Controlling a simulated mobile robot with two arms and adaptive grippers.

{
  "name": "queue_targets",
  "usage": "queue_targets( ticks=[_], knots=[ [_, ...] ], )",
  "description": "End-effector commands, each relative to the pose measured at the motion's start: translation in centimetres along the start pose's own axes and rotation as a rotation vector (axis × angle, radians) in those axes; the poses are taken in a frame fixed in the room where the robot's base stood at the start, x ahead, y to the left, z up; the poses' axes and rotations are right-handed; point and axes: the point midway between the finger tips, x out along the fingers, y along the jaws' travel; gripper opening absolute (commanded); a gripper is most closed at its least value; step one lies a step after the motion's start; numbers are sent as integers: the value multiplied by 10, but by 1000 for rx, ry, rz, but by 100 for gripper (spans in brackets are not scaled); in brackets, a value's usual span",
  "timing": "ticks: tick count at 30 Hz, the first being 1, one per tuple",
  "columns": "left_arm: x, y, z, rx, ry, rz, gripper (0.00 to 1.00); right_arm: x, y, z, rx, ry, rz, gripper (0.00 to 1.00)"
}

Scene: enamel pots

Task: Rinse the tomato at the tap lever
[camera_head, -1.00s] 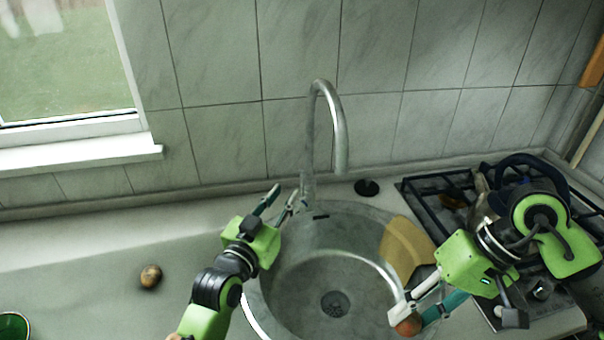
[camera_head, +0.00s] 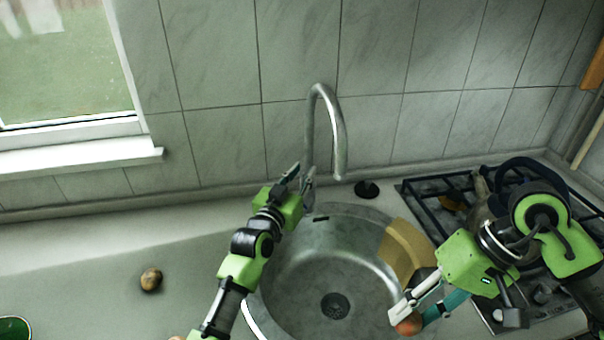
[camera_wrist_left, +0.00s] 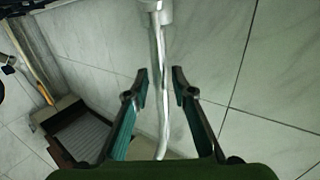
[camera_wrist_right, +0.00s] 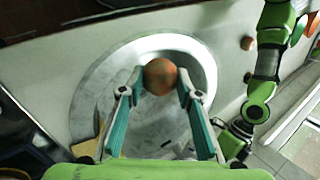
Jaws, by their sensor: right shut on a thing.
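The tomato (camera_head: 409,325), reddish-orange and round, is between the fingertips of my right gripper (camera_head: 408,312), which is shut on it at the sink's right front edge. The right wrist view also shows the tomato (camera_wrist_right: 160,76) over the sink. The tall curved metal tap (camera_head: 338,135) stands behind the sink. My left gripper (camera_head: 301,176) is at the tap's base with its fingers apart. In the left wrist view a thin metal bar (camera_wrist_left: 164,112) runs between the open fingers, with no clear contact. I cannot clearly separate the tap lever from the tap.
The round sink (camera_head: 290,300) has a drain (camera_head: 335,306) and a tan board (camera_head: 408,250) at its right side. A gas hob (camera_head: 430,195) lies to the right. A brown roundish item (camera_head: 151,279) and a green container (camera_head: 14,328) sit on the left counter, otherwise mostly clear.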

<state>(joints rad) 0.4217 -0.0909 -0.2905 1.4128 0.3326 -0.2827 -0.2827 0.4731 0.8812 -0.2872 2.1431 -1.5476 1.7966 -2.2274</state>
Motion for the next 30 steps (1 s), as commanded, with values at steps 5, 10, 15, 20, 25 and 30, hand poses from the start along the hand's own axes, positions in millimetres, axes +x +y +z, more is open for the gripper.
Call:
queue_targets(
  ticks=[5, 10, 15, 20, 25, 30],
  knots=[
    [0, 0, 0, 0, 0, 0, 23, 0, 0, 0, 0, 0, 0, 10],
    [0, 0, 0, 0, 0, 0, 0, 0, 0, 0, 0, 0, 0, 10],
    [-1, 0, 2, 0, 5, 0, 0, 3, 1, 0, 0, 0, 0, 10],
    [-6, 0, 6, 1, 56, -1, 0, 19, 10, -2, 0, 0, 0, 10],
    [-12, 0, 4, 0, 105, -1, 0, 28, 15, -3, 0, 0, 0, 10],
    [-13, 0, 1, -2, 118, 0, 0, 28, 15, -3, 0, 0, 0, 10]
  ],
)
